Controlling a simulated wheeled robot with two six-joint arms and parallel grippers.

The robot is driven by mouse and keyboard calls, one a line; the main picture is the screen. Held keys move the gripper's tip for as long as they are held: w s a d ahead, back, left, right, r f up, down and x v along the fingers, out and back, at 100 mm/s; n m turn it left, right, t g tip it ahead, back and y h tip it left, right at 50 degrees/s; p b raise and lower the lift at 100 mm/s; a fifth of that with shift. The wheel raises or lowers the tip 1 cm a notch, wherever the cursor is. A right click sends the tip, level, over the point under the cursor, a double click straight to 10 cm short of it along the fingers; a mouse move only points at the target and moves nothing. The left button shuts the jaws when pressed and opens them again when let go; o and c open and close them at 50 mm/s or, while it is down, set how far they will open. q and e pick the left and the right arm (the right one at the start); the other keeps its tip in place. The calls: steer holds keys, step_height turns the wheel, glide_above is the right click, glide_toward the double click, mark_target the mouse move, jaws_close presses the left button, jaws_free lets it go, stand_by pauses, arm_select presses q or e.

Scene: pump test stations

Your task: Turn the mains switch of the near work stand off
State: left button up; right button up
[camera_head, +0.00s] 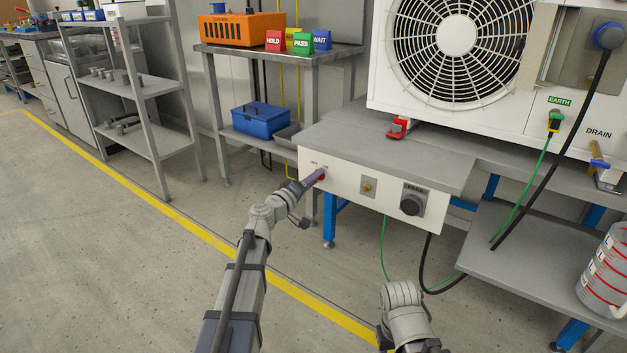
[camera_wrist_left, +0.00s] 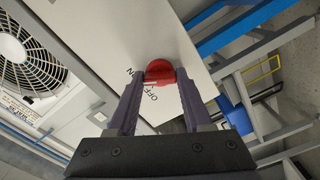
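The mains switch is a red rotary knob (camera_head: 321,176) on the white front panel of the near work stand (camera_head: 337,182), at the panel's left end. In the left wrist view the red knob (camera_wrist_left: 160,71) has ON and OFF printed beside it. A small pale mark shows on its edge; its exact setting is unclear. My left gripper (camera_wrist_left: 163,78) is right at the knob, its two fingers apart with the fingertips at either side of it. Whether they press on it cannot be told. My right arm shows at the bottom, its gripper out of view.
The same panel carries a small brass-coloured fitting (camera_head: 368,187) and a dark round knob (camera_head: 411,204). A white fan unit (camera_head: 540,100) stands on the bench behind. A grey lower shelf (camera_head: 520,250) holds a measuring jug (camera_head: 607,275). The floor at left is clear.

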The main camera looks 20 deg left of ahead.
arm_select(q)
jaws_close()
steer(key=shift+n, duration=0.3)
steer(key=n, duration=1.1)
stand_by(0.4)
steer(key=shift+n, duration=0.3)
steer(key=o, duration=0.6)
jaws_free()
steer(key=shift+c, duration=0.2)
steer(key=shift+s, duration=0.15)
